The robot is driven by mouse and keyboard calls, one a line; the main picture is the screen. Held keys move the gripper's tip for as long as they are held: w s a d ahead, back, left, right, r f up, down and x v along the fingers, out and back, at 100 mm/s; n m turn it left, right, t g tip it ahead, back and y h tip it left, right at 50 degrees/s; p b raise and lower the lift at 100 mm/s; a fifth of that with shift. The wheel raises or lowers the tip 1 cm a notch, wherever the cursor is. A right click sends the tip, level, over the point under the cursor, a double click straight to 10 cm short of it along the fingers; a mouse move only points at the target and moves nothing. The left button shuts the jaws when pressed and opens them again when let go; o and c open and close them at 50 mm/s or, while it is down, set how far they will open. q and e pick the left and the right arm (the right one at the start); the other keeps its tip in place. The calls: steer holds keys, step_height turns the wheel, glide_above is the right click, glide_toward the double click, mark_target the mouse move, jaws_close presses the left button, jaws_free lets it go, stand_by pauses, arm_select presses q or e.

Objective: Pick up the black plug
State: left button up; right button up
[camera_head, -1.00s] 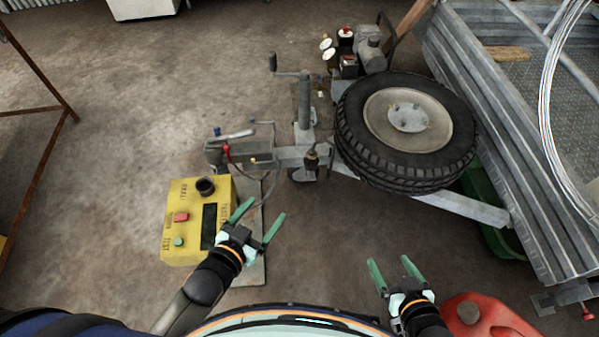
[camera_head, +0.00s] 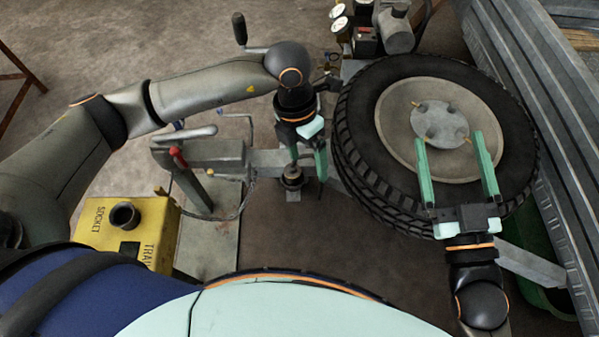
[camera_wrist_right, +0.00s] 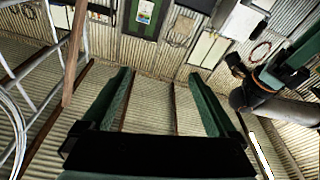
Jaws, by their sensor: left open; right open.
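A small dark upright piece (camera_head: 292,176), which looks like the black plug, sits on the trailer's drawbar (camera_head: 262,160) in the head view. My left gripper (camera_head: 307,163) is open just above and beside it, fingers pointing down. I cannot tell whether they touch it; the gripper partly covers that spot. My right gripper (camera_head: 451,138) is open and empty in front of the spare wheel, as seen from above. Its open fingers (camera_wrist_right: 165,85) also show in the right wrist view, with nothing between them.
The spare wheel (camera_head: 355,160) stands close to the right of my left gripper. A yellow test box (camera_head: 150,235) with a black socket (camera_head: 124,215) is at lower left. A jockey-wheel crank (camera_head: 239,30) rises behind my left arm. Corrugated wall (camera_wrist_right: 155,100) fills the right wrist view.

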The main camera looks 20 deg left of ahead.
mark_target(292, 166)
arm_select(q)
steer(key=w+a+f, duration=0.1)
steer(key=f, duration=0.1)
steer(key=w+a+f+y+b, duration=0.1)
steer(key=f, duration=0.1)
steer(key=w+a+f+t+y+b, duration=0.1)
steer(key=a+f, duration=0.1)
steer(key=shift+w+f, duration=0.2)
steer(key=shift+f, duration=0.75)
steer(key=shift+w+a+f+b, duration=0.1)
steer(key=shift+w+f+b, duration=0.1)
steer(key=shift+f+b, duration=0.65)
step_height(292, 166, down, 2)
steer(key=shift+w+f, duration=0.1)
steer(key=shift+f, duration=0.4)
arm_select(e)
steer(key=s+a+r+n+t+y, duration=0.1)
steer(key=s+r+n+t+y, duration=0.2)
steer(key=s+r+n+y, duration=0.3)
step_height(292, 166, up, 6)
steer(key=y, duration=0.2)
steer(key=shift+s+a+f+n+y, duration=0.2)
steer(key=shift+a+f+n+y, duration=0.1)
steer(key=shift+y, duration=0.1)
arm_select(q)
steer(key=shift+c, duration=0.2)
